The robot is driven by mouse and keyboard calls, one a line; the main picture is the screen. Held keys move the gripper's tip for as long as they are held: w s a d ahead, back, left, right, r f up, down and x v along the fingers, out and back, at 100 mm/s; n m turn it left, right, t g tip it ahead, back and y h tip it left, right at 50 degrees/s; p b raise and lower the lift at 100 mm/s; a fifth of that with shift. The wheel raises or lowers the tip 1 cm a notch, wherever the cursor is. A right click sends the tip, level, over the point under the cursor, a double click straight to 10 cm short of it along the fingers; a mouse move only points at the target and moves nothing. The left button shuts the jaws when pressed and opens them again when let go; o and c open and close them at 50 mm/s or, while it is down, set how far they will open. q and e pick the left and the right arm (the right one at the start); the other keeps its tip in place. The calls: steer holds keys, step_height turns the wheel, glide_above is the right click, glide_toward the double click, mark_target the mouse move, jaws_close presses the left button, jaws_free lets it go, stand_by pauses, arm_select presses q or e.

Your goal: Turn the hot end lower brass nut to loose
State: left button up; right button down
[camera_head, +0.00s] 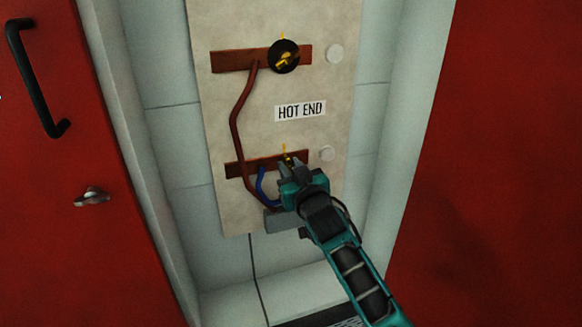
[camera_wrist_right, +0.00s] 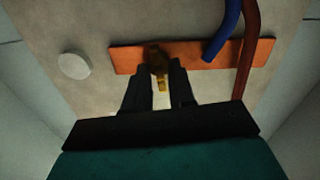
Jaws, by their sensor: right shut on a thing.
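The lower brass nut (camera_head: 289,159) sits on the lower copper bar (camera_head: 236,170), below the HOT END label (camera_head: 300,111). My right gripper (camera_head: 290,166) reaches up to it from below right and hides part of it. In the right wrist view the brass nut (camera_wrist_right: 158,62) lies between the two dark fingertips of my right gripper (camera_wrist_right: 160,72), which are shut on it. A small yellow mark (camera_head: 284,149) stands just above the nut. My left gripper is not in view.
An upper brass nut on a black round base (camera_head: 284,57) sits on the upper copper bar (camera_head: 232,61). A brown cable (camera_head: 237,115) and a blue cable (camera_head: 261,184) run close to my gripper. White round knobs (camera_head: 335,53) are at the panel's right. Red doors (camera_head: 65,200) flank the recess.

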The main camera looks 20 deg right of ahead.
steer(key=n+p, duration=0.1)
steer(key=n, duration=0.1)
steer(key=shift+a+n, duration=0.1)
steer(key=shift+n, duration=0.2)
steer(key=n+p, duration=0.1)
steer(key=n, duration=0.1)
steer(key=shift+n, duration=0.4)
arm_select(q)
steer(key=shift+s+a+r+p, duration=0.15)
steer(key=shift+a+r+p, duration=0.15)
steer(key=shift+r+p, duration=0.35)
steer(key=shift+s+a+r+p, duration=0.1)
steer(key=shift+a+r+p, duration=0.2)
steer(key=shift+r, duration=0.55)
arm_select(e)
steer(key=shift+a+f+n, duration=0.1)
steer(key=shift+f+n, duration=0.1)
steer(key=shift+n, duration=4.1)
steer(key=shift+f+n, duration=0.2)
steer(key=shift+n, duration=4.1)
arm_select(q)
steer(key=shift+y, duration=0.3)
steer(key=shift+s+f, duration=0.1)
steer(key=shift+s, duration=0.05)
arm_select(e)
steer(key=c, duration=1.2)
jaws_free()
steer(key=shift+c, duration=0.2)
